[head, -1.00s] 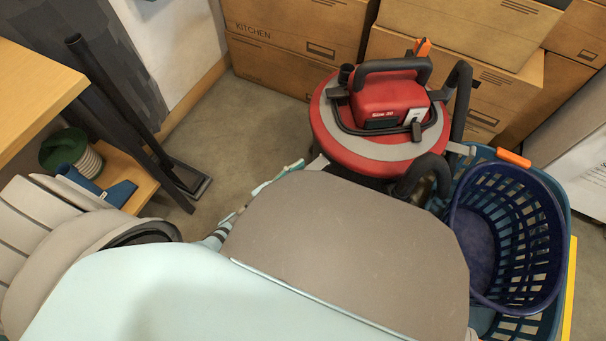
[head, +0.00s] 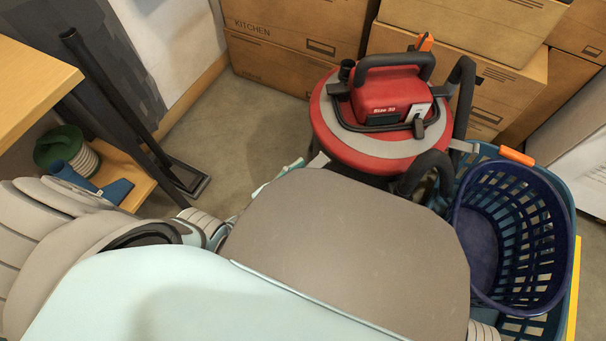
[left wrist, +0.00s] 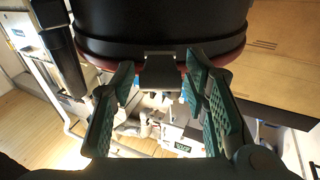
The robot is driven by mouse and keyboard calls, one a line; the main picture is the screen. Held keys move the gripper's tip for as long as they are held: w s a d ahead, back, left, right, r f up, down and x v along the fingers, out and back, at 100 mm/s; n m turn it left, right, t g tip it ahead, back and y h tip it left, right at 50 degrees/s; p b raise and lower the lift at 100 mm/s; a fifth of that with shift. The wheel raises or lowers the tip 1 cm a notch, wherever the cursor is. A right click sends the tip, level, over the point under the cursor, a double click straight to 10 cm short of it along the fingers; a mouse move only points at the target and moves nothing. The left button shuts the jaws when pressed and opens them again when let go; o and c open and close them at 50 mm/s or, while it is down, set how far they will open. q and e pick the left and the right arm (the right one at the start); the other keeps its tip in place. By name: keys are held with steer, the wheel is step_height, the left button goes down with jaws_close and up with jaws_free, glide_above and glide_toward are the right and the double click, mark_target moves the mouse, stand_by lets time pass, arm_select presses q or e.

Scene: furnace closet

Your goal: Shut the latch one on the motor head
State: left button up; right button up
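The motor head (head: 390,100) is the red top of the shop vacuum, with a grey band and a black handle. In the left wrist view its dark drum (left wrist: 160,25) fills the top, with a red rim below. A dark latch plate (left wrist: 160,68) projects at this rim, between the fingertips of my left gripper (left wrist: 163,72). The fingers are apart, one on each side of the plate; I cannot tell whether they touch it. In the head view a pale latch (head: 318,161) shows at the near rim, with my left gripper mostly hidden below. My right gripper is out of sight.
A blue laundry basket (head: 515,230) and a black hose (head: 462,95) are right of the vacuum. Cardboard boxes (head: 290,45) stand behind it. A black upright tool (head: 115,95) and a wooden shelf (head: 35,85) are left. Open floor (head: 250,125) lies between.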

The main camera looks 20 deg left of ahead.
arm_select(q)
steer(key=o, duration=0.4)
steer(key=shift+o, duration=0.2)
steer(key=v, duration=1.2)
